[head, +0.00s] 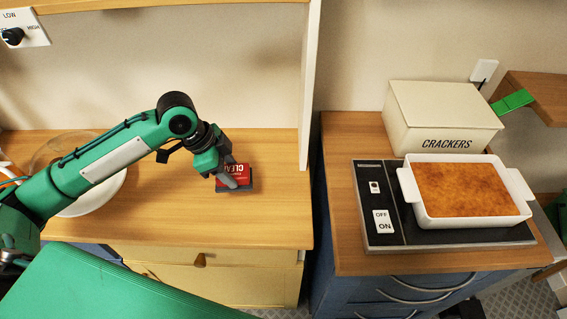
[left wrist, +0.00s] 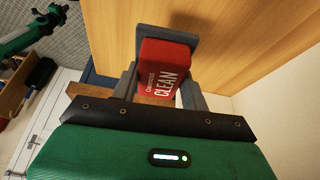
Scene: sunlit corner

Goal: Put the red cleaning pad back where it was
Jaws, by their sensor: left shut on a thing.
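The red cleaning pad (head: 236,176), with white lettering reading CLEAN, is at the right part of the wooden counter. It also shows in the left wrist view (left wrist: 163,70), between the two grey fingers. My left gripper (head: 229,177) is shut on it from the left and above. A dark grey part (left wrist: 168,32) shows at the pad's far edge; whether it belongs to the pad or lies under it I cannot tell. Whether the pad touches the counter is unclear. What seems my right gripper (left wrist: 50,14) is small at the upper left of the left wrist view.
A white bowl (head: 98,190) stands on the wooden counter (head: 180,222), behind my left arm. A white upright panel (head: 308,90) rises at the counter's right. Beyond a gap, another counter holds a cracker box (head: 440,115) and a white baking dish (head: 408,190) on a black hotplate (head: 450,238).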

